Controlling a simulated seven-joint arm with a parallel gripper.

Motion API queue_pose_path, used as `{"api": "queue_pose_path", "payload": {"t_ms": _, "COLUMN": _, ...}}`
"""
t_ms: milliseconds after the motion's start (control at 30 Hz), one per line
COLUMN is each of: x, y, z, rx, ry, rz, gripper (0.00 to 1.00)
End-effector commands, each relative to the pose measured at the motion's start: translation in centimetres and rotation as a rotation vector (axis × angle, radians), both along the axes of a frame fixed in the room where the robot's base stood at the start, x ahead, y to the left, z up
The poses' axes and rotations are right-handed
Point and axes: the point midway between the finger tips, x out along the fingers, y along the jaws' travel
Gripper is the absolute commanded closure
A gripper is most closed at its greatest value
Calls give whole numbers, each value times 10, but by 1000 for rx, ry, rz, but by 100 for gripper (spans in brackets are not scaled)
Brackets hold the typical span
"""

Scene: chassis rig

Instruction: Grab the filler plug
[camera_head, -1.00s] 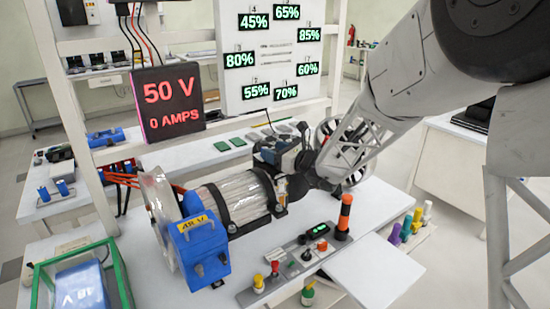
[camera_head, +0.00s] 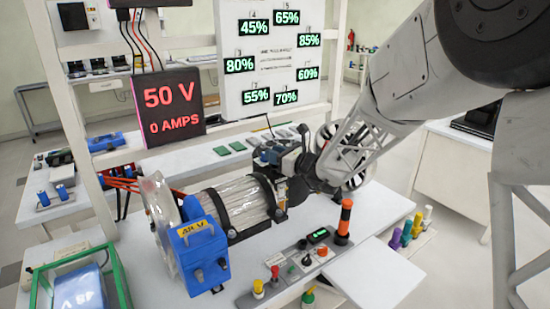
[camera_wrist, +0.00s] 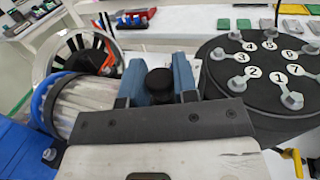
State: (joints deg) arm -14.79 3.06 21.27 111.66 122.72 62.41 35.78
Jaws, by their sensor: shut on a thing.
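The filler plug looks like a black round knob (camera_wrist: 160,84) in the wrist view. It sits between the two blue-grey fingers of my gripper (camera_wrist: 160,80), which are shut on it from both sides. The knob's lower part is hidden behind the dark gripper bar. In the head view my gripper (camera_head: 272,158) is behind the right end of the ribbed cylinder (camera_head: 238,202). The plug cannot be made out there.
A black round plate with numbered bolts (camera_wrist: 268,62) stands close right of my gripper in the wrist view. A blue 48 V box (camera_head: 198,250) and a control panel (camera_head: 290,272) are in front. A spoked wheel (camera_wrist: 85,48) is at left.

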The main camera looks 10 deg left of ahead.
Motion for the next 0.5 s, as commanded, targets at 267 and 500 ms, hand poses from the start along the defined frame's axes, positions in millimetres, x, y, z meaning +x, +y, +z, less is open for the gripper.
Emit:
{"api": "queue_pose_path", "payload": {"t_ms": 267, "x": 0, "y": 0, "z": 35, "rx": 1, "ry": -3, "rz": -1, "gripper": 96}}
{"api": "queue_pose_path", "payload": {"t_ms": 500, "x": 0, "y": 0, "z": 70, "rx": 0, "ry": -1, "rz": -1, "gripper": 96}}
